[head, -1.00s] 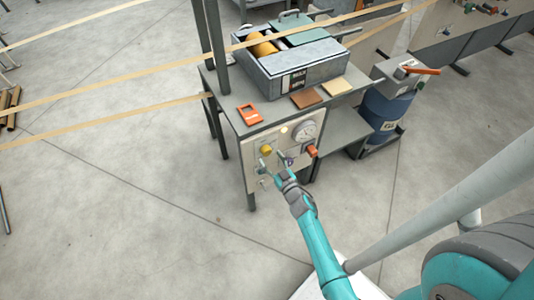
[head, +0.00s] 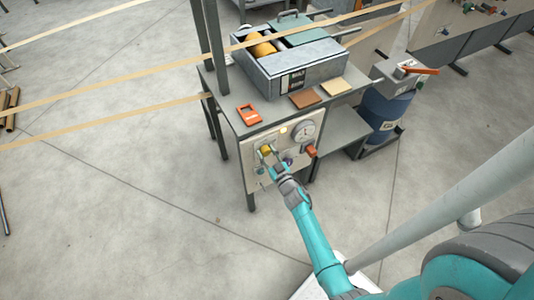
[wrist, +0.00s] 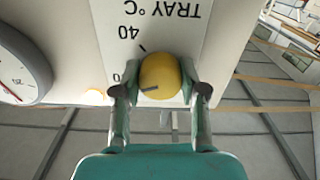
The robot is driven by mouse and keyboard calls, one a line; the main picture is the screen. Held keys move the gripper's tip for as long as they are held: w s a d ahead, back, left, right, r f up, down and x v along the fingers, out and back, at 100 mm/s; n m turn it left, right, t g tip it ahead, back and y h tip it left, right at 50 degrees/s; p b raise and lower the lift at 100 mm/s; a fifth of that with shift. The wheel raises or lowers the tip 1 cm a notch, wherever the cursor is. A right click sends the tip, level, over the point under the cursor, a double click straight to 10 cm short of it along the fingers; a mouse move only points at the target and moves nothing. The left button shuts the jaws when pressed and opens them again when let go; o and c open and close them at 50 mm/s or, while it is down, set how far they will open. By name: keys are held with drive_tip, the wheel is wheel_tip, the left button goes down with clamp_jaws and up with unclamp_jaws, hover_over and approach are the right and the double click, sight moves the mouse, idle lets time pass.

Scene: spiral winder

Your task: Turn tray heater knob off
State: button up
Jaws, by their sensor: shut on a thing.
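The yellow tray heater knob (wrist: 160,78) sits on the pale panel under the printed words "TRAY °C", which appear upside down in the wrist view. A dark pointer line on the knob points to the left and slightly down in that view. A "40" mark and part of a "0" show beside it. My gripper (wrist: 160,92) has one finger on each side of the knob and is shut on it. In the head view my gripper (head: 267,153) reaches the yellow knob (head: 265,148) on the panel's upper left, partly covering it.
A round gauge (head: 303,131) and an orange-red knob (head: 310,151) are right of my gripper on the panel (head: 255,177). An orange object (head: 249,114) lies on the bench top above. A blue drum (head: 385,110) stands at the right. Tan strips cross the upper view.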

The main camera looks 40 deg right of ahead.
drive_tip(key=shift+n, duration=0.3)
drive_tip(key=n, duration=0.9)
drive_tip(key=shift+n, duration=0.4)
drive_tip(key=shift+r+n, duration=0.1)
drive_tip(key=shift+n, duration=1.6)
drive_tip(key=o, duration=1.1)
drive_tip(key=shift+o, duration=0.2)
drive_tip(key=shift+s, duration=0.1)
